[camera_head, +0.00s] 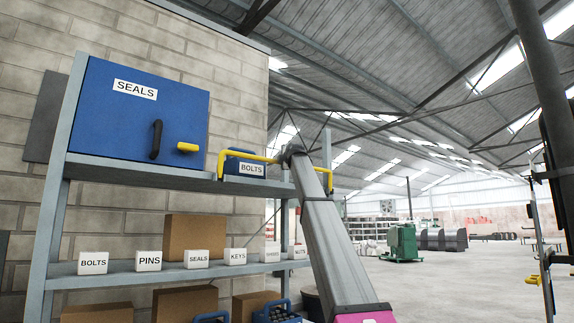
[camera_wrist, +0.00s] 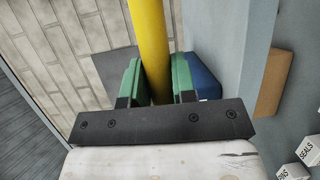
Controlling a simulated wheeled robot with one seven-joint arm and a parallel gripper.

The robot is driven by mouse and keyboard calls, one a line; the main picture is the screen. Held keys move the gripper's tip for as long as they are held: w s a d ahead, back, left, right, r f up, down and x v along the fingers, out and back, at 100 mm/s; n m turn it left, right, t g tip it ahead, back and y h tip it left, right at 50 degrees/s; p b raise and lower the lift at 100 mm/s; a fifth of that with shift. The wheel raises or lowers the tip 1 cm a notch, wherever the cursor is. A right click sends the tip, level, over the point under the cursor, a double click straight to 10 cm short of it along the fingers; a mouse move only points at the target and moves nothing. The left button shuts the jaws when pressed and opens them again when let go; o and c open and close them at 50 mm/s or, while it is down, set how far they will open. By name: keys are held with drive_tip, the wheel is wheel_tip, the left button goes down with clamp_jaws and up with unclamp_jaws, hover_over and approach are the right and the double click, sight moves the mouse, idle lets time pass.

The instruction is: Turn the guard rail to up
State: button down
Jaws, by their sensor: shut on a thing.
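The guard rail (camera_head: 240,153) is a yellow bar along the front edge of the upper shelf, with bent-down ends. It looks low, near shelf level, in front of a blue BOLTS bin (camera_head: 246,169). In the head view my gripper (camera_head: 291,151) is at the rail's right part, and my arm hides some of the rail. In the wrist view the yellow rail (camera_wrist: 149,45) runs between the two green finger pads of my gripper (camera_wrist: 157,82), which is shut on it.
A blue SEALS cabinet (camera_head: 128,125) with a black handle (camera_head: 156,139) and a yellow latch (camera_head: 188,147) stands left on the upper shelf (camera_head: 130,172). The lower shelf (camera_head: 130,276) holds labelled white boxes and a carton (camera_head: 194,238). Open floor lies to the right.

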drive_tip(key=shift+w+a+r, duration=0.1)
drive_tip(key=shift+w+a, duration=0.25)
drive_tip(key=shift+w, duration=0.15)
drive_tip(key=c, duration=0.9)
unclamp_jaws()
drive_tip(key=shift+c, duration=0.2)
drive_tip(key=v, duration=1)
drive_tip(key=shift+s, duration=0.4)
